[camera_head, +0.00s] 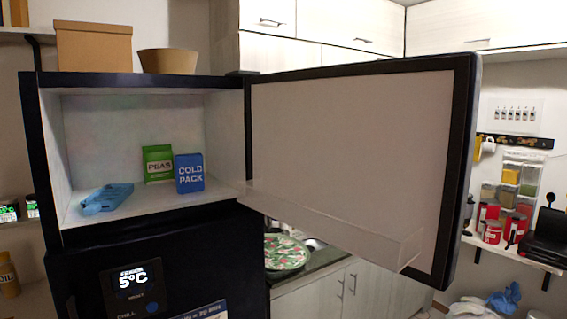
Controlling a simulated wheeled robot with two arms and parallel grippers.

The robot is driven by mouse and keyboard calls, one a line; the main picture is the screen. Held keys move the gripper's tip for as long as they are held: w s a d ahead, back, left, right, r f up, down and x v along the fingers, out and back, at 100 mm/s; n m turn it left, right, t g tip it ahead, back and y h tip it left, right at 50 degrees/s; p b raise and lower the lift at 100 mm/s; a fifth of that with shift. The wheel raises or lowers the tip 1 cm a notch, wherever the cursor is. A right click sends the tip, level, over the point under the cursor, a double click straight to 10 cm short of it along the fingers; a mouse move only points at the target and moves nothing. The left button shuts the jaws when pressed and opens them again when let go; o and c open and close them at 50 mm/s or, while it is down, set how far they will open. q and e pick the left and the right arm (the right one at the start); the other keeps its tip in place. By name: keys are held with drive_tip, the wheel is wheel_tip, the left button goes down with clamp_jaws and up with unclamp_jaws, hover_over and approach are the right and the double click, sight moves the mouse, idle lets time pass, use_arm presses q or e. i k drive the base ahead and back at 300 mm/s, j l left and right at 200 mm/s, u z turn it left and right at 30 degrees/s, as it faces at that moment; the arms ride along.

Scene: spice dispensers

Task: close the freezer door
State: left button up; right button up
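The freezer door (350,150) stands wide open, swung out to the right from its hinge side. Its white inner face with a clear shelf bin (335,228) along the bottom is toward me. The freezer compartment (130,120) is open to view at the left. Inside are a green peas box (158,164), a blue cold pack (189,174) and a flat blue item (106,198) on its floor. Neither of my grippers is in view.
A cardboard box (93,46) and a brown bowl (167,62) sit on top of the freezer. Below is a dark lower door with a display (133,279). A counter with a patterned round item (286,252) lies behind the open door. A shelf with red canisters (492,231) is at the right.

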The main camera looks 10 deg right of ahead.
sight(371, 161)
drive_tip(key=i+l+u, duration=0.15)
drive_tip(key=l+u, duration=0.9)
drive_tip(key=l, duration=1.65)
drive_tip(key=k+l+u, duration=0.15)
drive_tip(key=l, duration=0.7)
